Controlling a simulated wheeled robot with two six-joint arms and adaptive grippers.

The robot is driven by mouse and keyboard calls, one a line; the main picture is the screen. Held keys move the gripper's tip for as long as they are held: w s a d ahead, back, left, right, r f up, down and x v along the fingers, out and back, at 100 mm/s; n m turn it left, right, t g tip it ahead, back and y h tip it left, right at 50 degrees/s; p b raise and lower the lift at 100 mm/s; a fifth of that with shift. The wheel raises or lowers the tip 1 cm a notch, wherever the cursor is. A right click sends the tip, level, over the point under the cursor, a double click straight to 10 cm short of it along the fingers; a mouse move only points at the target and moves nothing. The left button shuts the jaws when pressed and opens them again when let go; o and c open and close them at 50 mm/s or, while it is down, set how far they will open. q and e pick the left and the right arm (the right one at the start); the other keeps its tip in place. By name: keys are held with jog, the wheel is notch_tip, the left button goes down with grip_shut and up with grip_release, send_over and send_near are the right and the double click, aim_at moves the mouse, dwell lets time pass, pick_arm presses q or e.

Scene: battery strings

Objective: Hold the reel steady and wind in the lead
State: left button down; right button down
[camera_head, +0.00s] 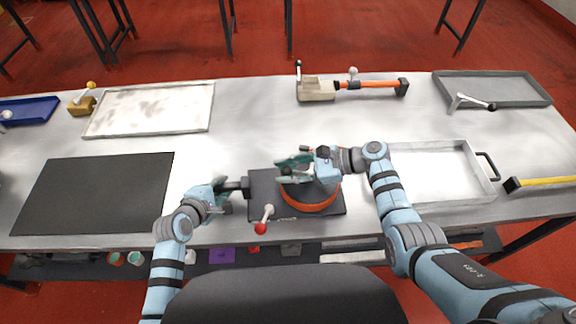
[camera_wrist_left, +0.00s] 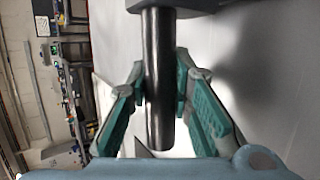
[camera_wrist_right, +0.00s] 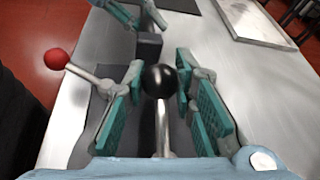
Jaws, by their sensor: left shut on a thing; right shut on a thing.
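The reel (camera_head: 308,204) has an orange rim and sits on a dark base plate (camera_head: 330,211) near the table's front edge. My left gripper (camera_head: 226,190) is shut on a dark round handle (camera_head: 240,184) at the base's left side; the handle (camera_wrist_left: 158,90) stands between its teal pads in the left wrist view. My right gripper (camera_head: 297,163) is above the reel, shut on the black ball knob (camera_wrist_right: 160,80) of a metal crank (camera_wrist_right: 162,130). A red-knobbed lever (camera_head: 262,222) stands at the base's front. My right gripper hides part of the reel. I cannot make out a loose lead.
A black mat (camera_head: 95,195) lies to the left. A white tray (camera_head: 430,185) stands to the right, with a yellow bar (camera_head: 545,182) beyond it. At the back are a pale board (camera_head: 150,110), a clamp with an orange bar (camera_head: 365,85) and a grey tray (camera_head: 515,90).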

jog(key=shift+s+f+n+g, duration=0.15)
jog(key=shift+s+n+g, duration=0.5)
jog(key=shift+n+g, duration=0.4)
jog(key=shift+s+g, duration=0.1)
jog(key=shift+g, duration=0.15)
jog(key=c, duration=1.3)
grip_release()
jog(key=v, duration=1.2)
jog(key=shift+d, duration=0.1)
